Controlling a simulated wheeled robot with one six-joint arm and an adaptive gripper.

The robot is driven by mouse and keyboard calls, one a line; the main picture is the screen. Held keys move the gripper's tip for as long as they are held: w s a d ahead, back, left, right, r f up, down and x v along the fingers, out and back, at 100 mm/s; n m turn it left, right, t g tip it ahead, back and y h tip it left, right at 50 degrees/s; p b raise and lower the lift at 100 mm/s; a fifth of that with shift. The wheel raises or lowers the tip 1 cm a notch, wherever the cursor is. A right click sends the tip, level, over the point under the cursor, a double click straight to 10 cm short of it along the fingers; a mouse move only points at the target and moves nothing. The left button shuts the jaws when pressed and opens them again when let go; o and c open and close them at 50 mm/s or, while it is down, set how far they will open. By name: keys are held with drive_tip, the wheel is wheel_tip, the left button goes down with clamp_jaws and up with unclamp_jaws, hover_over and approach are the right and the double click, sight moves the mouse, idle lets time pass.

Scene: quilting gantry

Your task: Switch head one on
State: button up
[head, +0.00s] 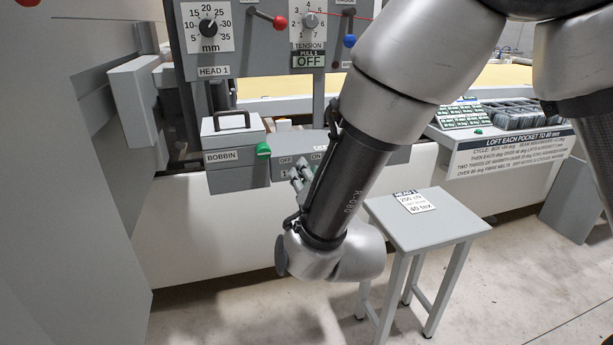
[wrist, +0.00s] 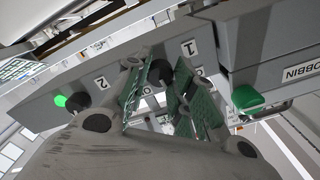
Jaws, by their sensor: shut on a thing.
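The switch panel (head: 281,146) is a grey box with OFF and ON labels, below the HEAD 1 plate (head: 214,71). In the wrist view a black knob (wrist: 158,72) sits beside the label 1 (wrist: 189,47). My gripper (wrist: 163,78) has its green-padded fingers on both sides of this knob, shut on it. In the head view my gripper (head: 300,178) reaches the panel's front from below, and my arm hides much of the panel. Which way the knob points cannot be told. A small display (head: 308,61) above reads OFF.
A second black knob (wrist: 77,102) by the label 2 has a lit green lamp (wrist: 60,100) close by. The BOBBIN box (head: 233,132) with its green latch (head: 263,150) is just left of my gripper. A small grey table (head: 450,215) stands at lower right.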

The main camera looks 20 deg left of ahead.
drive_tip(key=m, duration=0.7)
drive_tip(key=shift+f, duration=0.1)
idle(0.5)
drive_tip(key=o, duration=1)
drive_tip(key=shift+o, duration=0.2)
drive_tip(key=shift+s, duration=0.1)
drive_tip(key=v, duration=1.2)
